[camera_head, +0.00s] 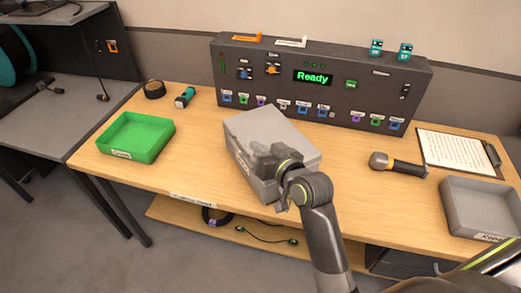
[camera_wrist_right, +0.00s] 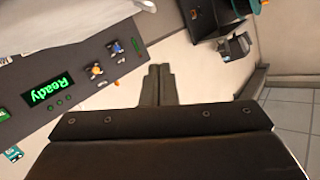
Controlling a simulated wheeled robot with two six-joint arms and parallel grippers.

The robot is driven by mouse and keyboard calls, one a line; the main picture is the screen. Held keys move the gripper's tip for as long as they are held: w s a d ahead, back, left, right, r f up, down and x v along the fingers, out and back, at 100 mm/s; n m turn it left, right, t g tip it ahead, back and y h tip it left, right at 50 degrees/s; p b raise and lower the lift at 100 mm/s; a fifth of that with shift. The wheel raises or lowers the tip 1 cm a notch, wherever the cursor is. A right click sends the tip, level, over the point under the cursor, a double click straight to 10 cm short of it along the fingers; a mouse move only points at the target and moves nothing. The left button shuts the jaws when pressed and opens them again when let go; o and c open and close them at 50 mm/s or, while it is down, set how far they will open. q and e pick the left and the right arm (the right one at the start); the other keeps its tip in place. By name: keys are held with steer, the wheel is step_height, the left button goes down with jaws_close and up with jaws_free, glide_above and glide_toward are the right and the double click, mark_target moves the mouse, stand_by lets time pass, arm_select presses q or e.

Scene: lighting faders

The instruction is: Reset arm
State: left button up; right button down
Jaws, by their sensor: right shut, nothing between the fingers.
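My right arm comes in from the bottom of the head view and reaches over the grey box (camera_head: 262,124) in the middle of the wooden table. My right gripper (camera_head: 258,160) shows in front of the box's top and covers part of it; I cannot tell the gap between them. In the right wrist view the two fingers (camera_wrist_right: 158,84) are together with nothing between them. The dark control panel (camera_head: 320,98), with its lit "Ready" display, stands at the back of the table. It also shows rotated in the right wrist view (camera_wrist_right: 95,55). My left gripper is not in view.
A green tray (camera_head: 127,157) sits at the left, with a tape roll (camera_head: 154,89) and a teal tool (camera_head: 185,98) behind it. Table between green tray and box is clear.

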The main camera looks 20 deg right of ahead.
steer(key=shift+s, duration=0.2)
steer(key=s+d+f+g+h, duration=0.2)
steer(key=s+d+f+g, duration=0.3)
steer(key=s, duration=0.5)
steer(key=s+d+f+g+h, duration=0.2)
steer(key=s+d+f+g, duration=0.15)
steer(key=s+f, duration=0.45)
steer(key=s+d+f+g+h, duration=0.25)
steer(key=s+d+f, duration=0.2)
steer(key=s, duration=0.85)
step_height(320, 180, down, 23)
steer(key=d+g+y, duration=0.1)
steer(key=d+g, duration=0.1)
steer(key=s+a+f+g, duration=0.1)
steer(key=s+f, duration=1.3)
steer(key=f, duration=0.2)
steer(key=shift+s+f+y, duration=0.15)
steer(key=shift+s+y, duration=0.15)
steer(key=shift+y, duration=0.05)
steer(key=shift+a, duration=0.1)
